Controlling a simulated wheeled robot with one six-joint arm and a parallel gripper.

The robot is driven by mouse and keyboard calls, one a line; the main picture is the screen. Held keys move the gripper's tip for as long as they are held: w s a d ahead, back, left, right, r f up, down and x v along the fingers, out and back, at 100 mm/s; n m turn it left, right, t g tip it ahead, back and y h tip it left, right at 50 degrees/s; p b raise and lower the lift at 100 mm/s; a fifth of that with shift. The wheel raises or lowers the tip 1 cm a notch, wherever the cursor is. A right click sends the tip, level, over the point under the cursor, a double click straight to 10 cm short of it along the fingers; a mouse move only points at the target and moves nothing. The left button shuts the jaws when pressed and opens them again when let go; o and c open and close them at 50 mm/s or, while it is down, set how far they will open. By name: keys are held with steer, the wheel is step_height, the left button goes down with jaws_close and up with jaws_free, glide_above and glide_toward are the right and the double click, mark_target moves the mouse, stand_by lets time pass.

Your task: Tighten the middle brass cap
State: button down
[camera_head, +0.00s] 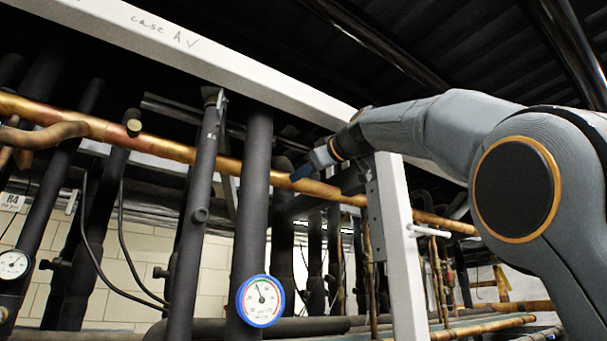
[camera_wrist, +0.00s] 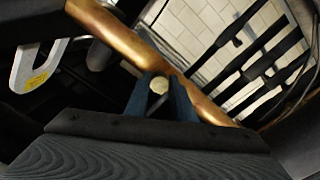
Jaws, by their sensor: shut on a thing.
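My gripper (camera_head: 301,172) reaches the long copper pipe (camera_head: 255,175) near the middle of the head view, its blue fingertips at the pipe. In the wrist view my gripper (camera_wrist: 161,92) has its two blue fingers on either side of a small pale round cap (camera_wrist: 159,84), shut on it. The cap sits against the copper pipe (camera_wrist: 118,37), which runs diagonally behind it. In the head view the held cap is hidden by my fingers. Whether it is fully seated cannot be told. Another brass-coloured round end (camera_head: 134,128) shows farther left, by the copper pipe.
A white beam (camera_head: 215,62) crosses above, and a white upright post (camera_head: 398,240) stands close right of my gripper. Dark insulated pipes (camera_head: 252,200) stand in front of the copper pipe. A blue-red rimmed gauge (camera_head: 261,301) and a second gauge (camera_head: 13,264) hang lower.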

steer(key=shift+s+a+r+m+p, duration=0.15)
steer(key=shift+m+p, duration=2.55)
steer(key=shift+m, duration=4.65)
steer(key=shift+w+a+r+m+p, duration=0.1)
steer(key=shift+m+p, duration=2.55)
steer(key=shift+m, duration=4.7)
steer(key=c, duration=1.5)
jaws_free()
steer(key=shift+d, duration=0.1)
